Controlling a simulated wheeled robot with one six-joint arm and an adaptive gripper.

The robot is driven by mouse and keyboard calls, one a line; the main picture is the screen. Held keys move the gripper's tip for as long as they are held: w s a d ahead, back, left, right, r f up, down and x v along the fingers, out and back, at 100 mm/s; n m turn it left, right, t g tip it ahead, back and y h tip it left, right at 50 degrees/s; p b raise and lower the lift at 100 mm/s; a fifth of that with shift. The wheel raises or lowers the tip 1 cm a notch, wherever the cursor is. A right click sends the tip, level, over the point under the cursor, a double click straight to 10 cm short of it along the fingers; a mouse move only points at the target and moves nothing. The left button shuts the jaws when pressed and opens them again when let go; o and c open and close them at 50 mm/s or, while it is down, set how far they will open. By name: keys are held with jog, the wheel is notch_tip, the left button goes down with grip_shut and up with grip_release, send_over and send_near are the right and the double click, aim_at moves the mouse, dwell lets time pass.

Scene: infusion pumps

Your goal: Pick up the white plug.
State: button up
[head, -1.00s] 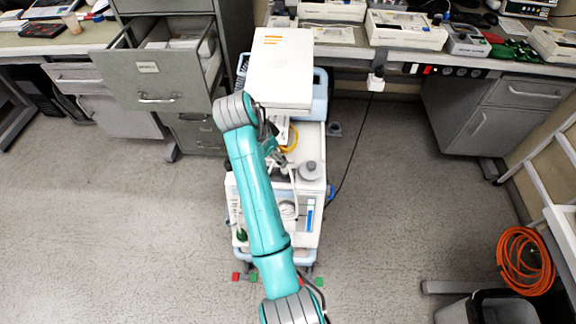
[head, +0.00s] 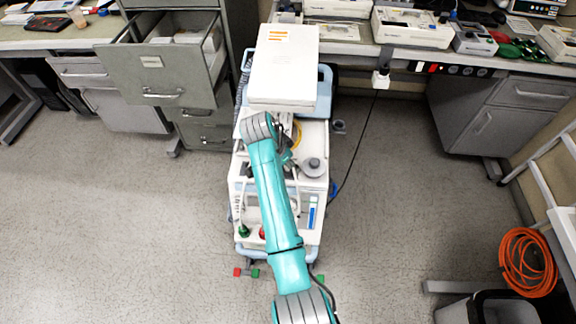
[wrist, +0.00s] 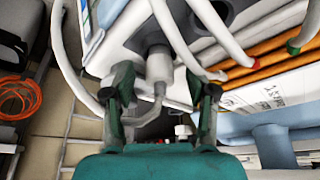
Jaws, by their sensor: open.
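The white plug (head: 381,77) sits at the front edge of the back bench in the head view, with a dark cable hanging from it to the floor. My gripper (wrist: 164,84) is open in the wrist view, its two dark green fingers spread apart with nothing held between them. In the head view the gripper is mostly hidden behind my arm, over the cart and to the left of the plug, well apart from it. A small white item (wrist: 182,130) shows beyond the gripper in the wrist view; I cannot tell whether it is the plug.
The white cart (head: 313,190) carries a large white box (head: 285,65) and hoses. In the wrist view, a pale cylinder (wrist: 159,68) and hoses lie close beyond the fingers. An open drawer (head: 160,75) juts out at left. Floor (head: 400,180) right of the cart is clear.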

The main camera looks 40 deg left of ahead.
jog(key=shift+w+f, duration=0.1)
jog(key=shift+f, duration=0.05)
grip_shut()
notch_tip(320, 180, up, 10)
jog(key=shift+r, duration=0.1)
dwell(0.6)
